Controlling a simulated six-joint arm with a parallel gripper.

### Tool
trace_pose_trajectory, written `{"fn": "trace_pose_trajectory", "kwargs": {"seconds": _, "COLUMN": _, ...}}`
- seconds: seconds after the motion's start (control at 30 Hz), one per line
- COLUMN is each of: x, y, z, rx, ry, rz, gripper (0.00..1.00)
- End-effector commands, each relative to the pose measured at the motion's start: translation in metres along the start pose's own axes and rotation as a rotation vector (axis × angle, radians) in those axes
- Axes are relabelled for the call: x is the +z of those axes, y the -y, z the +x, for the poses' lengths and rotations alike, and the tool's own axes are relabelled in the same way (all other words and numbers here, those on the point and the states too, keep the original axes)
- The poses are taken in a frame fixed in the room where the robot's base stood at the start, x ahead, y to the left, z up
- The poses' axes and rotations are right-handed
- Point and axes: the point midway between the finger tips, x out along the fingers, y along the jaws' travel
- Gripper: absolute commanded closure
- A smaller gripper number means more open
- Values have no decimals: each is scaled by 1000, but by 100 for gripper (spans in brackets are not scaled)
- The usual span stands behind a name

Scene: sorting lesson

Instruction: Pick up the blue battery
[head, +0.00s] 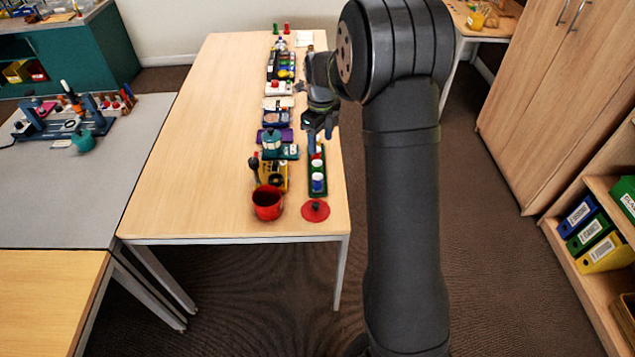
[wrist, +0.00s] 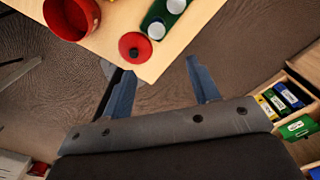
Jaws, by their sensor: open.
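A small blue cylinder with a pale top (head: 317,184), which looks like the blue battery, stands in a narrow green tray (head: 318,193) near the front right of the wooden table. More cylinders stand behind it in the tray, one with red on it. My gripper (head: 318,128) is above the table's right side, behind the blue cylinder in the picture. In the wrist view my gripper (wrist: 160,72) is open, with nothing between its fingers.
A red cup (head: 267,203) and a red lid with a dark knob (head: 315,211) sit at the table's front edge. A yellow item (head: 276,178) and a teal pot (head: 271,139) stand left of the tray. The table's left half is bare.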

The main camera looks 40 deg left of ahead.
Motion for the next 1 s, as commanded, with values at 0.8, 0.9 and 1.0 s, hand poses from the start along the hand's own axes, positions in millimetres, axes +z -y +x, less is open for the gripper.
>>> {"fn": "trace_pose_trajectory", "kwargs": {"seconds": 0.8, "x": 0, "y": -2, "z": 124, "rx": 6, "ry": -4, "rz": 37, "gripper": 45}}
{"fn": "trace_pose_trajectory", "kwargs": {"seconds": 0.9, "x": 1, "y": -2, "z": 128, "rx": 6, "ry": -4, "rz": 37, "gripper": 45}}
{"fn": "trace_pose_trajectory", "kwargs": {"seconds": 1.0, "x": 3, "y": -3, "z": 137, "rx": 7, "ry": -6, "rz": 36, "gripper": 45}}
